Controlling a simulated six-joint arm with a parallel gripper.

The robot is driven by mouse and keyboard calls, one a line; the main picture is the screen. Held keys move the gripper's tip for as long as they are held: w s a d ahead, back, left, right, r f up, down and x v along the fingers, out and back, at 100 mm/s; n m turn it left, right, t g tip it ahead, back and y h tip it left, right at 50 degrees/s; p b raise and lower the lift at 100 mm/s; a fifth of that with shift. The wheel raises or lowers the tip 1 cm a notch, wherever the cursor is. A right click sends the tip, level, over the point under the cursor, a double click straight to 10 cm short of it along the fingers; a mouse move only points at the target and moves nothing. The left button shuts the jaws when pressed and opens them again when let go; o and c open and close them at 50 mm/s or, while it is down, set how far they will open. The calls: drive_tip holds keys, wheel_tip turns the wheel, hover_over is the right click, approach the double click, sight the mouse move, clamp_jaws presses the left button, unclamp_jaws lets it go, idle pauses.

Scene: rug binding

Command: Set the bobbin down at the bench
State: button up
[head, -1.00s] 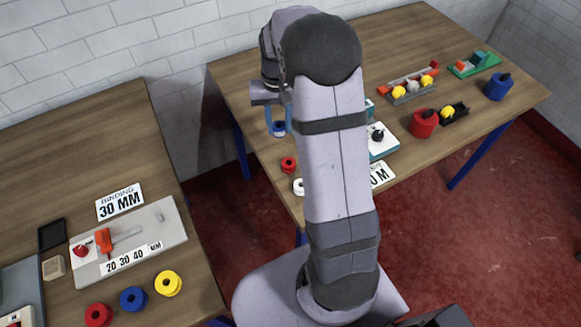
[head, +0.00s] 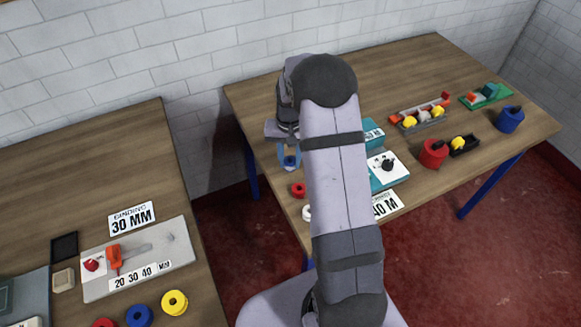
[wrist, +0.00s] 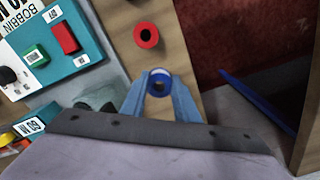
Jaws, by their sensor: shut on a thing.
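The blue bobbin (head: 290,161) is between the two blue fingers of my gripper (head: 289,155) in the head view, over the left end of the right-hand wooden bench (head: 400,70). I cannot tell whether the bobbin touches the wood. My arm hides part of the bench.
A red bobbin (head: 298,190) lies close by, also in the wrist view (wrist: 147,36), with a white one (head: 307,213) nearer. A teal machine (head: 388,168) stands to the right. The left bench (head: 90,180) holds a gauge plate (head: 150,262) and a yellow bobbin (head: 174,302).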

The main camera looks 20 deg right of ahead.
drive_tip(key=shift+f+p, duration=0.7)
drive_tip(key=shift+f, duration=1.5)
drive_tip(key=shift+f, duration=0.2)
drive_tip(key=o, duration=1)
drive_tip(key=shift+r, duration=0.1)
wheel_tip(320, 180, up, 12)
drive_tip(key=b, duration=0.4)
drive_tip(key=s+a+n, duration=0.2)
drive_tip(key=s+a, duration=0.1)
drive_tip(key=s, duration=0.4)
drive_tip(key=s+a+f+n, duration=0.1)
drive_tip(key=s+a, duration=0.3)
drive_tip(key=s, duration=0.4)
drive_tip(key=s+a+n, duration=0.3)
drive_tip(key=s+a, duration=0.1)
drive_tip(key=s, duration=0.3)
drive_tip(key=shift+s+a+f, duration=0.15)
drive_tip(key=shift+s+f, duration=0.05)
drive_tip(key=shift+s, duration=0.1)
